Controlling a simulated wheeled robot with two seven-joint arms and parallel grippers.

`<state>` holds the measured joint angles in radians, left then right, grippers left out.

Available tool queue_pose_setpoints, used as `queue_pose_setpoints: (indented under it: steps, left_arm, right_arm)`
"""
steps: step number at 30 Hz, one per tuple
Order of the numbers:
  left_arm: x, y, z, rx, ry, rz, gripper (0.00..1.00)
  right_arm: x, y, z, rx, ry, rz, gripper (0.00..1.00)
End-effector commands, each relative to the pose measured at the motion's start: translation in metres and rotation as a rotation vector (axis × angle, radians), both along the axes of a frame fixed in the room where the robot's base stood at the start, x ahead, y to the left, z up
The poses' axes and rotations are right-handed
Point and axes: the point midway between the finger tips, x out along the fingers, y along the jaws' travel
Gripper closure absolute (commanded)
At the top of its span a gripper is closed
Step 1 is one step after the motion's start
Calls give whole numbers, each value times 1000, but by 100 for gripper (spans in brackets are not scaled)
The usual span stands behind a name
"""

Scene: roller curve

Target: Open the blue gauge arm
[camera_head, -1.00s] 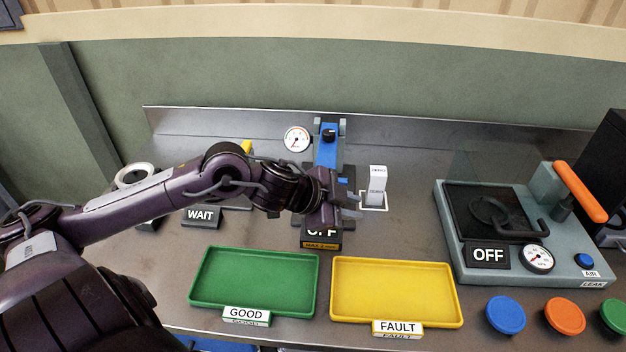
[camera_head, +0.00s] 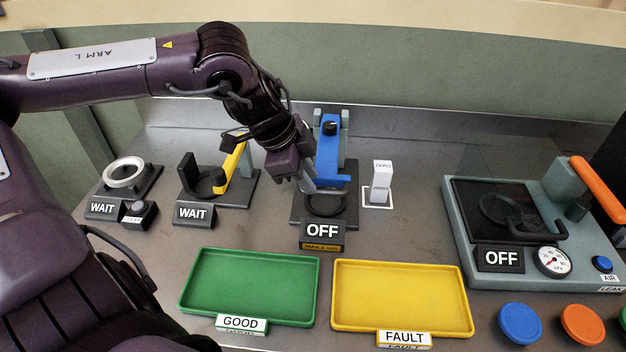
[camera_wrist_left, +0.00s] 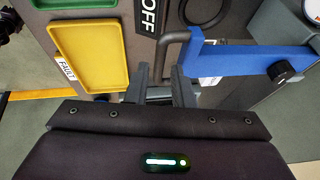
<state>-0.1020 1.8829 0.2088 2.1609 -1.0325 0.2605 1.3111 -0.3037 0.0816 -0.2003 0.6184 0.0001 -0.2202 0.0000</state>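The blue gauge arm (camera_head: 330,158) lies over the dark gauge base (camera_head: 348,205) behind the OFF sign (camera_head: 321,231). A black knob sits near its rear end. My left gripper (camera_head: 309,187) is at the left side of the arm's front end, low over the base. In the left wrist view the blue arm (camera_wrist_left: 238,58) runs off to the right, and a bent grey bar (camera_wrist_left: 172,38) joins its near end. The bar reaches down toward the gap between my open left fingers (camera_wrist_left: 162,80). Contact cannot be told. My right gripper is not in view.
A white block (camera_head: 381,180) stands right of the gauge. A yellow-armed fixture (camera_head: 229,168) stands to the left. Green (camera_head: 193,279) and yellow (camera_head: 467,305) trays lie in front. A grey leak tester (camera_head: 458,235) with an orange handle stands at right.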

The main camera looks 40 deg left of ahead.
Motion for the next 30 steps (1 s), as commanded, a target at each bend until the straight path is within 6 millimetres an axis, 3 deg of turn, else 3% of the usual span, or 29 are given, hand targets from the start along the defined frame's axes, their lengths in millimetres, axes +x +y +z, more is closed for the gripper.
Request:
queue_pose_setpoints:
  steps: [9,19,24,30]
  left_arm:
    - [9,-5,-23,2,0,2,78]
    - [10,-6,-25,0,-2,1,78]
    - [10,-6,-25,0,-2,1,99]
    - [10,-6,-25,0,-2,1,100]
  right_arm:
    - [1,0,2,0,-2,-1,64]
    - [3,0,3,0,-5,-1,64]
    - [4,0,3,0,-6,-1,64]
    - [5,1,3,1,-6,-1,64]
